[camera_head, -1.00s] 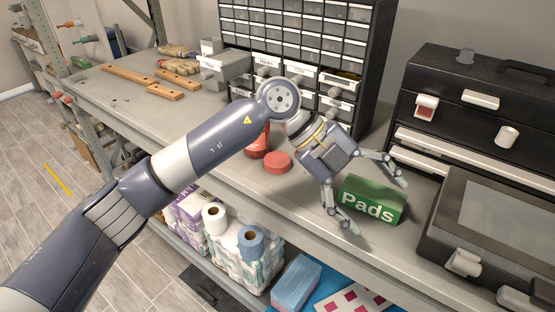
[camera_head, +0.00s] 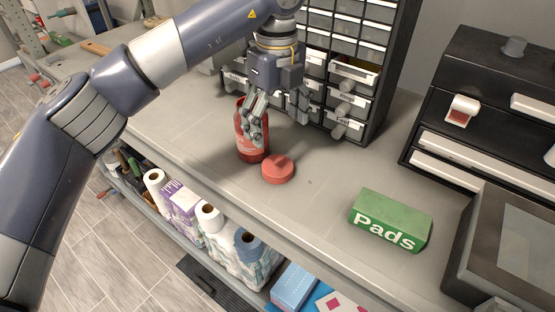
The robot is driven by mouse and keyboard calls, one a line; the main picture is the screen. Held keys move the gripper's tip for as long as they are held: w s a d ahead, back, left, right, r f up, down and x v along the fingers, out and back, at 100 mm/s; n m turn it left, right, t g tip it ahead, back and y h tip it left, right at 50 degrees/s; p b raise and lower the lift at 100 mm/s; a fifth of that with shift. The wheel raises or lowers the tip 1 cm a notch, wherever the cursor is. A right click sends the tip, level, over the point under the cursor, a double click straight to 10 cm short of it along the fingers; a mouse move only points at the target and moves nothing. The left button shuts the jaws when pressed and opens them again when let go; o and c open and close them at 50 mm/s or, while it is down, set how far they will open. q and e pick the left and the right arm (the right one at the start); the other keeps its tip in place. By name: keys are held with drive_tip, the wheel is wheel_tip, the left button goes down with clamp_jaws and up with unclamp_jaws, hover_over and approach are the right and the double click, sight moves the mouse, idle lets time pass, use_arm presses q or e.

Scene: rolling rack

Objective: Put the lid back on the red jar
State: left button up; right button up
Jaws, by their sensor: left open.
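The red jar (camera_head: 250,146) stands upright on the grey rack top, partly hidden behind my gripper's fingers. Its round red lid (camera_head: 278,170) lies flat on the surface just to the right of and in front of the jar. My left gripper (camera_head: 278,124) points down with its fingers spread open and empty. One finger overlaps the jar in the picture; I cannot tell whether it touches. The lid is below and apart from the fingers. The jar's mouth is mostly hidden by the gripper. My right gripper is not in view.
A green Pads box (camera_head: 390,220) stands to the right, with clear surface between it and the lid. A drawer cabinet (camera_head: 381,75) stands close behind the gripper. A black toolbox (camera_head: 420,147) and a dark case (camera_head: 468,232) fill the right side. Paper rolls (camera_head: 208,218) sit on the shelf below.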

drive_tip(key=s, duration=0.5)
use_arm(q)
drive_tip(key=p, duration=0.1)
hover_over(278, 165)
wheel_tip(278, 165, down, 6)
drive_tip(key=shift+a+r, duration=0.1)
drive_tip(key=shift+r, duration=0.05)
drive_tip(key=shift+f+p, duration=0.5)
drive_tip(key=shift+p, duration=0.15)
wheel_tip(278, 165, down, 4)
drive_tip(key=shift+r+p, duration=0.25)
drive_tip(key=shift+p, duration=0.55)
drive_tip(key=shift+f, duration=0.35)
drive_tip(key=c, duration=0.8)
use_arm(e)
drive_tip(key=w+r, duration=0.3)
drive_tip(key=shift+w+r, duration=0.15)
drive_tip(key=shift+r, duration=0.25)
